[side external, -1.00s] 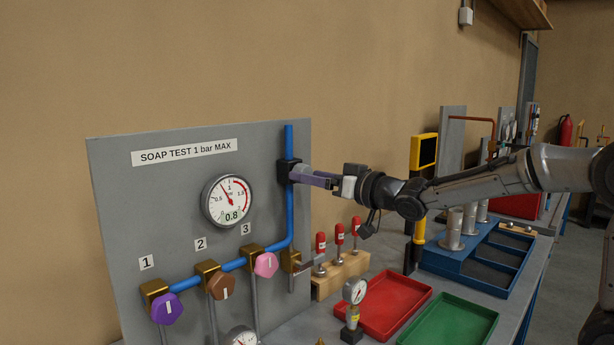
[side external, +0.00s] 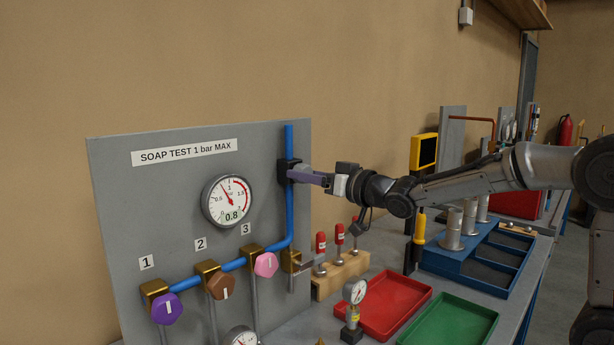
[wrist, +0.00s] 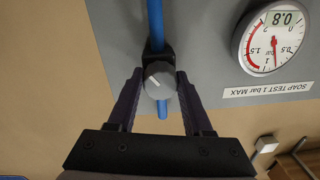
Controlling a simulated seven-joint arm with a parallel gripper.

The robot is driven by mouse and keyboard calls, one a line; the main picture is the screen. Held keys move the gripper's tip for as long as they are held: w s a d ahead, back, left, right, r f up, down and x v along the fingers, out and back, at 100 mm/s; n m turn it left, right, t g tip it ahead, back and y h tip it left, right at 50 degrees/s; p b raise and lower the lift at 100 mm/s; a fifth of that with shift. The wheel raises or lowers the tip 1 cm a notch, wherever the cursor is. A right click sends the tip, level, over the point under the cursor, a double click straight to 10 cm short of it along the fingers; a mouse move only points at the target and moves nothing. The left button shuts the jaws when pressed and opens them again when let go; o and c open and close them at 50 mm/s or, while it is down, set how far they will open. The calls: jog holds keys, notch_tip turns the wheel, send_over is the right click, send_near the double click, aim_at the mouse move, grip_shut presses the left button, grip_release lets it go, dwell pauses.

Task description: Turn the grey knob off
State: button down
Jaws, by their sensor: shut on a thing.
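The grey knob (wrist: 160,80) has a white pointer line and sits on a black valve body at the upright blue pipe on the panel. In the wrist view, my gripper (wrist: 160,82) has one finger on each side of the knob, shut on it. In the side view, my gripper (side external: 302,177) reaches in from the right to the black valve body (side external: 285,170); its fingers hide the knob there. The pressure gauge (side external: 229,201) left of the pipe shows 0.8 on its display.
Purple (side external: 167,308), brown (side external: 221,286) and pink (side external: 266,265) knobs sit lower on the panel, under labels 1, 2 and 3. Red-topped pieces stand in a wooden block (side external: 341,275) below my arm. Red (side external: 391,304) and green (side external: 450,323) trays lie on the bench.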

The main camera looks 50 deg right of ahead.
jog(key=shift+n, duration=0.4)
jog(key=n, duration=1.6)
jog(key=shift+r+n+h, duration=0.1)
jog(key=shift+n+h, duration=0.2)
jog(key=shift+n, duration=0.1)
jog(key=n, duration=0.6)
jog(key=shift+n, duration=0.4)
jog(key=shift+n+h, duration=0.3)
jog(key=shift+n, duration=1.5)
jog(key=shift+c, duration=1.6)
grip_release()
